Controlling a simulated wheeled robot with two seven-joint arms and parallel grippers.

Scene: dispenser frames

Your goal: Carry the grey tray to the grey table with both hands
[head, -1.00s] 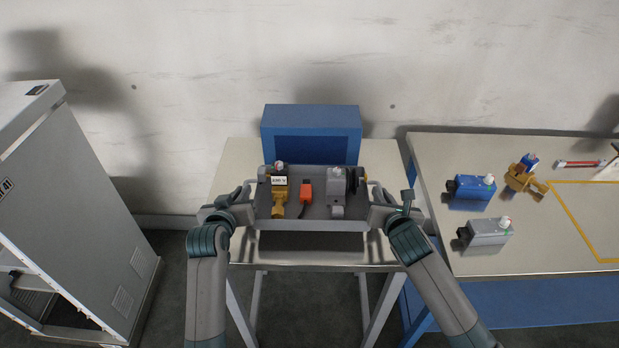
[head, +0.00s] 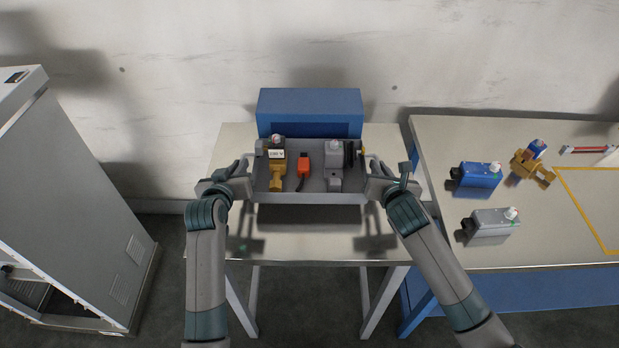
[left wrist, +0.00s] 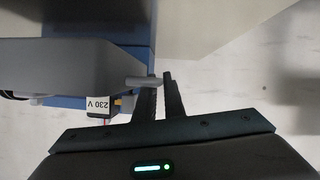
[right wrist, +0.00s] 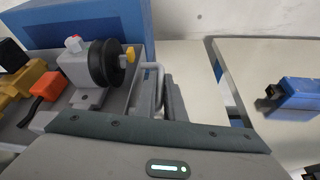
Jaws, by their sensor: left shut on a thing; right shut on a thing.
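The grey tray (head: 318,198) is level above the light-topped table (head: 310,243) with grey legs, and its shadow falls on the top below it. My left gripper (head: 241,174) is shut on the tray's left handle, which also shows in the left wrist view (left wrist: 143,82). My right gripper (head: 377,175) is shut on the right handle, also seen in the right wrist view (right wrist: 152,72). The tray carries a yellow part with a 230 V label (head: 277,170), an orange-red part (head: 303,166) and a grey part with a black disc (head: 334,158).
A blue box (head: 310,103) stands behind the tray, near the wall. At right is a second table with blue legs (head: 450,140), bearing a blue unit (head: 480,174), a grey unit (head: 490,222) and a yellow part (head: 531,165). A grey cabinet (head: 75,190) stands at left.

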